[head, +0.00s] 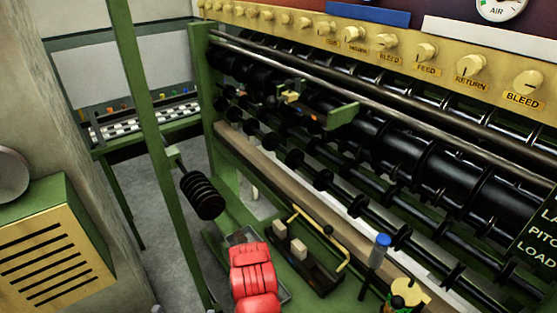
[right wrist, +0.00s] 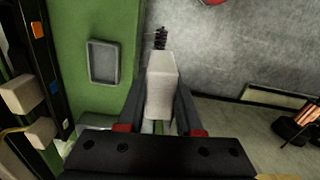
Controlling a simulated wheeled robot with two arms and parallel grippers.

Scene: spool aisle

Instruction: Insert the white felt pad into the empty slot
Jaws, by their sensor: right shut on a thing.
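My right gripper (right wrist: 160,115) is shut on the white felt pad (right wrist: 161,85), a pale block pointing away from the wrist between the two fingers. It is held above the edge of a green surface, beside an empty-looking grey tray (right wrist: 103,62). Two beige blocks (right wrist: 20,95) sit on a dark rack at the left of the right wrist view. In the head view, two similar blocks (head: 297,249) sit on a dark rack (head: 318,278) with a yellow handle. I cannot make out the empty slot clearly.
The roller machine (head: 400,150) fills the right of the head view. A green post (head: 145,110) stands at left, with a black ribbed spool (head: 201,195) beside it. A blue-topped tool (head: 380,248) stands near the rack. A red ridged shape (head: 254,272) overlaps a grey tray.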

